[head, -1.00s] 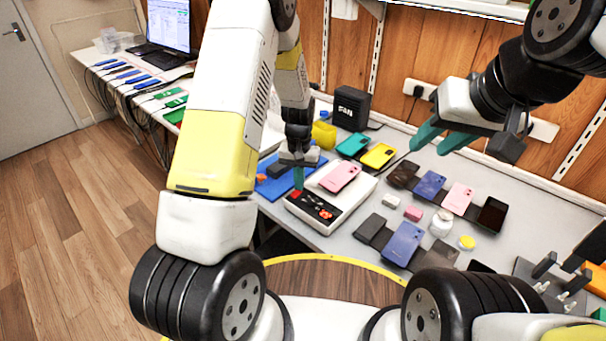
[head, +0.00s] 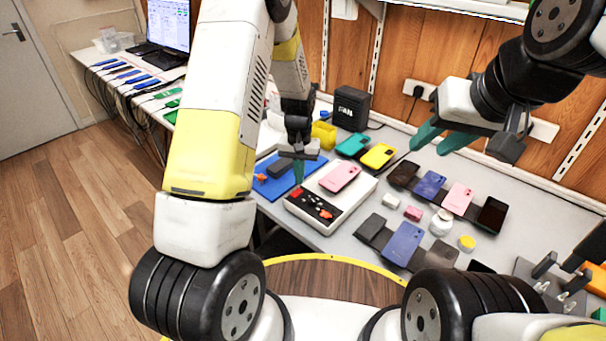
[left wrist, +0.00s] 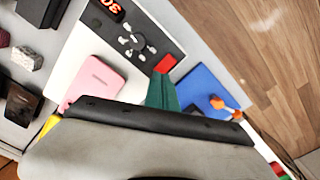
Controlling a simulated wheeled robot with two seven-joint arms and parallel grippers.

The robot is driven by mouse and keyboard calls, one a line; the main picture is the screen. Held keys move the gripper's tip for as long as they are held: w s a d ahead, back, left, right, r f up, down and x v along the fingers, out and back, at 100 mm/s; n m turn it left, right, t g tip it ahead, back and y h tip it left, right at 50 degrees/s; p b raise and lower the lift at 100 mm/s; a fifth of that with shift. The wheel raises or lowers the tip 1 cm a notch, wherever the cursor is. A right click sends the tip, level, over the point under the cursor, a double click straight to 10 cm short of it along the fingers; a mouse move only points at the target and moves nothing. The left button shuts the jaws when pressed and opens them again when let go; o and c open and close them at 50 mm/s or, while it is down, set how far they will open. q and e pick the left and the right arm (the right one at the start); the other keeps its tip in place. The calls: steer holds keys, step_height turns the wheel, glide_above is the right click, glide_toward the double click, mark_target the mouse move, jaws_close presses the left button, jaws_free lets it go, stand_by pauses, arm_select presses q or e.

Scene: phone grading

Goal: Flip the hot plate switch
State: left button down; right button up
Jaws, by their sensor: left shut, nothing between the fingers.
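The hot plate (head: 345,209) is a white box on the table with a black control panel along its near side and a pink phone (head: 339,178) lying on top. Its red switch (head: 296,193) is at the panel's left end and shows in the left wrist view (left wrist: 166,63), with knobs and a lit orange display (left wrist: 113,9) further along. My left gripper (head: 299,183) is shut and empty, pointing down, its teal tips just beside the switch; I cannot tell if they touch it. My right gripper (head: 440,137) is open and empty, raised above the table's back.
A blue mat (head: 275,187) with tools lies left of the hot plate. Teal (head: 352,145) and yellow (head: 378,156) phone cases and a black fan box (head: 351,108) stand behind. Several phones and small containers lie to the right.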

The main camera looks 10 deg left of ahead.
arm_select(q)
steer(key=shift+r, duration=1.9)
step_height(320, 180, up, 11)
steer(key=t+h, duration=0.1)
glide_above(300, 190)
steer(key=s, duration=0.4)
steer(key=s+a+r+t, duration=0.2)
steer(key=s+r, duration=0.3)
steer(key=r, duration=0.3)
steer(key=s+r+t, duration=0.1)
steer(key=s+r, duration=0.3)
steer(key=s, duration=0.3)
steer(key=s+r+t+h, duration=0.1)
steer(key=s+r, duration=0.3)
steer(key=s, duration=0.4)
steer(key=shift+s+a+t, duration=0.15)
steer(key=shift+a+t, duration=0.25)
steer(key=shift+t, duration=0.2)
